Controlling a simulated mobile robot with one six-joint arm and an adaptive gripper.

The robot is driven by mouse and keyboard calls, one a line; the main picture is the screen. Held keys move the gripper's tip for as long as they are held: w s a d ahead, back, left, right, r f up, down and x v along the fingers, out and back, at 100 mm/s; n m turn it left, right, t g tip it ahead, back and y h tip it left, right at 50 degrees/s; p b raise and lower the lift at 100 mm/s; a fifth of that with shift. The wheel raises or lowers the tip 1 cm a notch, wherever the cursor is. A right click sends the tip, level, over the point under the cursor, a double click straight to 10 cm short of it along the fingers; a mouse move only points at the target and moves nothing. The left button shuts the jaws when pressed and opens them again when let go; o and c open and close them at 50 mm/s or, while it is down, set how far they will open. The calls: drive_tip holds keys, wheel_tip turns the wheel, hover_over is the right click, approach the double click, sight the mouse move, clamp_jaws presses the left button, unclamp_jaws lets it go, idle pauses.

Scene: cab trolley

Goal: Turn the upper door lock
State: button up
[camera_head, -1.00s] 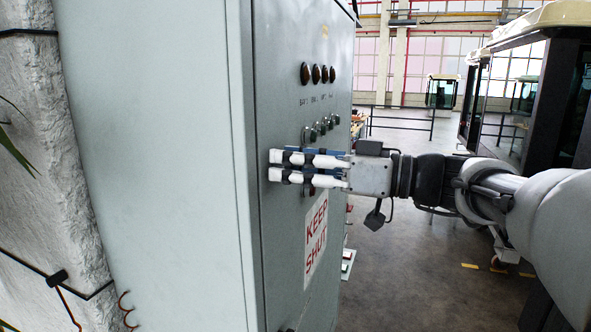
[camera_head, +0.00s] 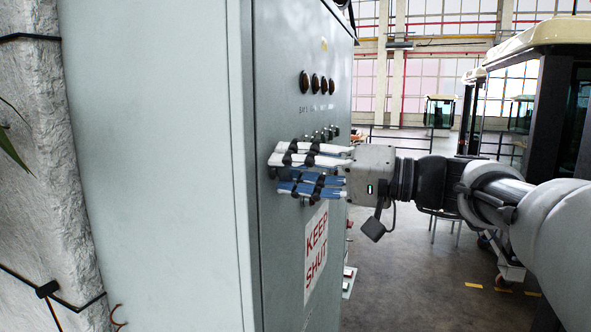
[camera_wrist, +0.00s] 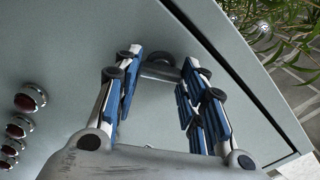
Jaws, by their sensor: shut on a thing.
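The upper door lock (camera_wrist: 160,70) is a small grey metal piece on the cabinet door, seen between my fingers in the wrist view. My gripper (camera_wrist: 161,64) is shut on it, with a blue-padded finger on each side. In the head view my gripper (camera_head: 274,173) reaches in from the right to the grey-green cabinet door (camera_head: 272,250). It is rolled so that the white finger backs are uppermost and the blue pads show lower down. There the fingers hide the lock, and I cannot tell its exact angle. The door looks closed.
Dark round lamps (camera_head: 304,82) and smaller knobs (camera_head: 318,135) sit above my gripper on the door. A "KEEP SHUT" sign (camera_head: 316,250) is just below. A rough white wall (camera_head: 35,160) stands left; open floor (camera_head: 420,275) lies right.

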drive_tip(key=m+p, duration=0.1)
drive_tip(key=m, duration=0.4)
drive_tip(key=shift+m, duration=0.3)
drive_tip(key=shift+f+p, duration=0.1)
drive_tip(key=shift+p, duration=0.2)
drive_tip(key=o, duration=1.1)
drive_tip(key=shift+c, duration=0.2)
drive_tip(key=v, duration=1.2)
